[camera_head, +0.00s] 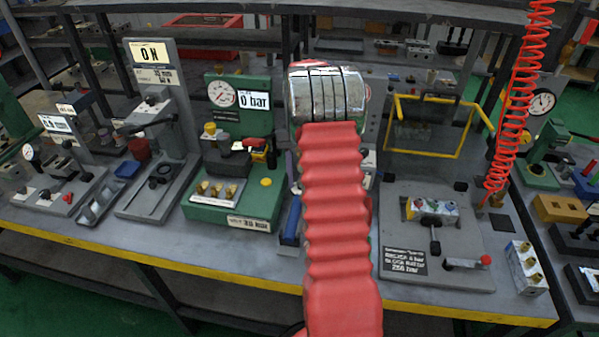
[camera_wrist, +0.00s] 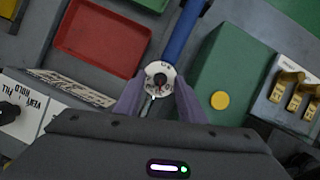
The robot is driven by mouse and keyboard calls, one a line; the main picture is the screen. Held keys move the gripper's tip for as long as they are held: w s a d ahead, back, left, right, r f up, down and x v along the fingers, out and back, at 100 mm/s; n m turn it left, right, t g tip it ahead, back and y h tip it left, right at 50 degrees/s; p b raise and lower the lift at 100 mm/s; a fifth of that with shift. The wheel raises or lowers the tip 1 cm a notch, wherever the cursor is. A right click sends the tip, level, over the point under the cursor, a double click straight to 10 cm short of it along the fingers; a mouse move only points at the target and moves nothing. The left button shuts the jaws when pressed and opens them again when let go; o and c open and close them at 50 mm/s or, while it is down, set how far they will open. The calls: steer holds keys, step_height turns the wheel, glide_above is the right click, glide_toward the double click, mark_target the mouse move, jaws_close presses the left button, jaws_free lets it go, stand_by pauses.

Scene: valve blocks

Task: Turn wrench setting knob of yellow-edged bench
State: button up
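The bench has a yellow front edge (camera_head: 200,276). In the wrist view a wrench with a blue handle (camera_wrist: 184,32) runs up from a round white setting knob (camera_wrist: 164,69) with a dark centre and markings. The blue handle also shows in the head view (camera_head: 291,218), just left of my red-sleeved arm. My gripper (camera_wrist: 161,88) has its two purple-grey fingers at either side of the knob. Whether they touch it cannot be told. In the head view the gripper is hidden by the arm's silver cuff and red sleeve.
A green station (camera_head: 232,212) with a yellow button and brass fittings stands close right of the knob in the wrist view (camera_wrist: 240,62). A red tray (camera_wrist: 100,38) lies to its left. A grey valve plate (camera_head: 440,262) and yellow frame (camera_head: 425,152) stand right of my arm.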

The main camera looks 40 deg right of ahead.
steer(key=v, duration=1.3)
steer(key=shift+w+r, duration=0.2)
steer(key=shift+r, duration=0.1)
steer(key=shift+s, duration=0.1)
